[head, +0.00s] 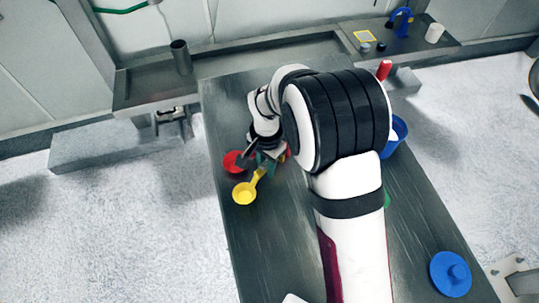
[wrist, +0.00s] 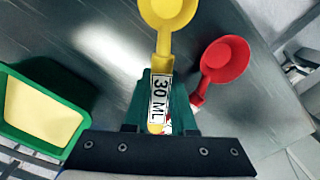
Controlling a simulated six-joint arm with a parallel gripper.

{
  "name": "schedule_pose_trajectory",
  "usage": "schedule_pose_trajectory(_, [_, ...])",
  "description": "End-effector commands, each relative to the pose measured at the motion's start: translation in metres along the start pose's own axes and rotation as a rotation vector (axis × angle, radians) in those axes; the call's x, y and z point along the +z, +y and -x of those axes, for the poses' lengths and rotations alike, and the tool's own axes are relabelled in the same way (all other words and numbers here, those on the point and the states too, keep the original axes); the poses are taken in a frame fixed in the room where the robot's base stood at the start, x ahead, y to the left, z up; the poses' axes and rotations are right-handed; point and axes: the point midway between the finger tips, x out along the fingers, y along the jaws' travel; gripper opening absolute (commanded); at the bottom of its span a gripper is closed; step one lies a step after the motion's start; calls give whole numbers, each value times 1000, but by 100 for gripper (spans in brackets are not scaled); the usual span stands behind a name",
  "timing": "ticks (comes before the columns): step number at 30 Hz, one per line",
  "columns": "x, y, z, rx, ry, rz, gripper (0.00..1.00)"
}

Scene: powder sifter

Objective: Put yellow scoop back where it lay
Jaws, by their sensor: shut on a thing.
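The yellow scoop (head: 244,193) has its bowl pointing away from my gripper (head: 264,158), over the left part of the dark table. In the wrist view its bowl (wrist: 168,12) is at the top edge, partly cut off. My gripper (wrist: 161,95), with green fingers, is shut on its handle, which bears a "30 ML" label. I cannot tell how high the scoop is above the table. A red scoop (head: 236,162) lies close beside it; it also shows in the wrist view (wrist: 225,60), right of the fingers, its handle end partly hidden by them.
A green container (wrist: 40,112) with pale yellow contents is at the left in the wrist view. A blue container (head: 397,135) stands right of my arm. A blue lid (head: 450,273) lies at the lower right. My arm hides the table's middle.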

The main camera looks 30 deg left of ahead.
Motion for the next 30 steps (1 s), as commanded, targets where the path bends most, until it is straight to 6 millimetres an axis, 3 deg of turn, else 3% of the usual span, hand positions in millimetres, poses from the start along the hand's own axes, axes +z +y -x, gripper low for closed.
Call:
schedule_pose_trajectory(6, [-1, 0, -18, 1, -1, 0, 0])
schedule_pose_trajectory(30, [-1, 0, -27, 0, 0, 1, 0])
